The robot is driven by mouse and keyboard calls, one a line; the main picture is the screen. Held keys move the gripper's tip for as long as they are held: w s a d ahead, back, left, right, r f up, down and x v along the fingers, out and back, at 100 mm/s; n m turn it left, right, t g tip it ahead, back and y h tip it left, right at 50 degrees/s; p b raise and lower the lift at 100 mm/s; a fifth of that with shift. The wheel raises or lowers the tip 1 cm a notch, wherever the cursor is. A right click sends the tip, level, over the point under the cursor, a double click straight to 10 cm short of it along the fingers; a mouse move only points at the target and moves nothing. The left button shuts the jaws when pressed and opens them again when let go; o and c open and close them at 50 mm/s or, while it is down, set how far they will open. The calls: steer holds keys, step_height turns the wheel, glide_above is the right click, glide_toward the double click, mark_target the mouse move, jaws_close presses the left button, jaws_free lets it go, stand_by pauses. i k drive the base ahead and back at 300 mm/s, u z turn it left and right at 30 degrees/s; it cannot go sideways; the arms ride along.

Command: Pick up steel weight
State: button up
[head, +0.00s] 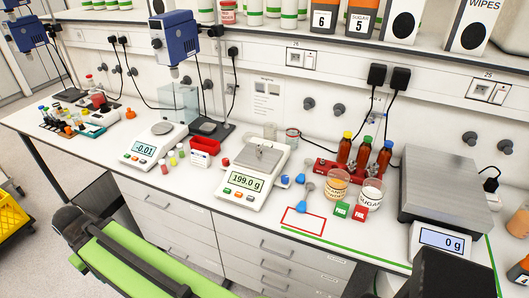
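A small grey metal piece (261,152), which looks like the steel weight, sits on the pan of the middle balance (240,191). That balance reads 199.0 g. The piece is small here and its outline blends with the pale pan. I cannot make out my gripper's fingers in the head view, so its place relative to the weight does not show.
A red frame marking (303,221), blue-ended items (301,207) and labelled jars (371,193) are right of the balance. A red rack (331,171) holds brown bottles. A second balance (150,150) stands left, a large scale (449,192) right. Drawers (270,262) are below.

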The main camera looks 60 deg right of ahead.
mark_target(259, 150)
steer(key=z, duration=0.3)
steer(key=k, duration=0.1)
steer(key=z, duration=2.8)
steer(key=k, duration=1.65)
steer(key=u, duration=0.8)
steer(key=i, duration=1.5)
steer(key=z, duration=0.05)
